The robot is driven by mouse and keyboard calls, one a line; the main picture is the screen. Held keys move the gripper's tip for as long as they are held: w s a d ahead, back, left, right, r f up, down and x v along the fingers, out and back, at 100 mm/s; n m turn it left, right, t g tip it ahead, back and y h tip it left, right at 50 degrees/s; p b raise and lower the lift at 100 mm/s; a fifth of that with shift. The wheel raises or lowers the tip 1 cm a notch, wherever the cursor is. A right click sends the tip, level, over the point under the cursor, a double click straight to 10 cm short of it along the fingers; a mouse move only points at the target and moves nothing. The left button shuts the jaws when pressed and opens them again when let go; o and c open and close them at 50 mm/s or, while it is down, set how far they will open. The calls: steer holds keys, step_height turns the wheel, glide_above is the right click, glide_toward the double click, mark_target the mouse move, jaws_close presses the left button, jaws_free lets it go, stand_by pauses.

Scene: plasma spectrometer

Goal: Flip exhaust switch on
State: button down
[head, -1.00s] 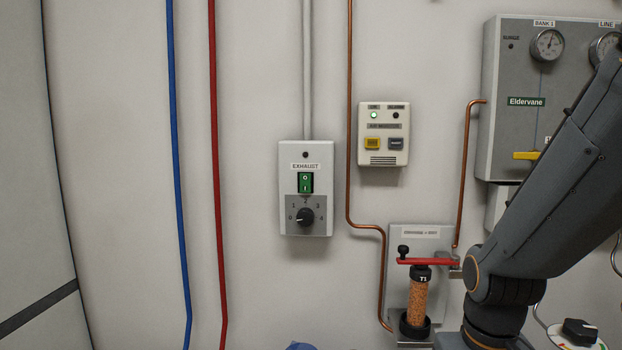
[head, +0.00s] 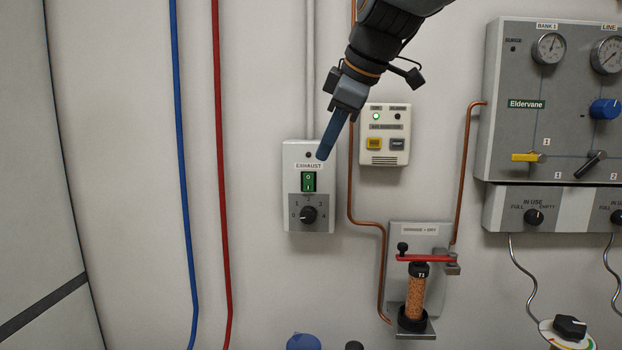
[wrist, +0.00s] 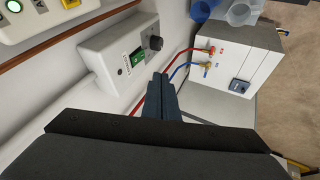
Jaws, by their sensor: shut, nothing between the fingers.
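The exhaust box (head: 291,192) is a white wall box with a small dark indicator at its top. Its green rocker switch (head: 308,182) sits above a black rotary knob (head: 308,214) on a grey plate. My gripper (head: 322,157) is shut and empty, its blue fingers pointing down-left just above and right of the switch, near the EXHAUST label. Whether the fingertips touch the box cannot be told. In the wrist view, my gripper (wrist: 160,78) shows beside the exhaust box (wrist: 105,55), and the green switch (wrist: 137,57) lies left of the fingertips.
An air monitor (head: 384,135) with a green light hangs right of the box, beside a copper pipe (head: 351,190). Blue (head: 180,200) and red (head: 220,200) pipes run down the wall at left. A gas panel (head: 500,120) and an orange-filled tube (head: 415,298) are at right.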

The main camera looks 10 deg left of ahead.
mark_target(312, 179)
steer(key=shift+f, duration=0.1)
steer(key=p+x, duration=0.1)
steer(key=x, duration=0.2)
steer(key=w+p+x, duration=0.1)
steer(key=x, duration=0.3)
steer(key=w+r+p+x, duration=0.1)
steer(key=x, duration=0.3)
steer(key=shift+w+d+f+p, duration=0.15)
steer(key=shift+p, duration=0.25)
steer(key=shift+w+f, duration=0.15)
steer(key=shift+w, duration=0.55)
steer(key=shift+w+f+b, duration=0.1)
steer(key=shift+f+b, duration=0.05)
steer(key=shift+b, duration=0.3)
steer(key=shift+f+b, duration=0.1)
steer(key=shift+b, duration=0.35)
steer(key=shift+w+t, duration=0.1)
steer(key=shift+t, duration=0.3)
steer(key=shift+r, duration=0.2)
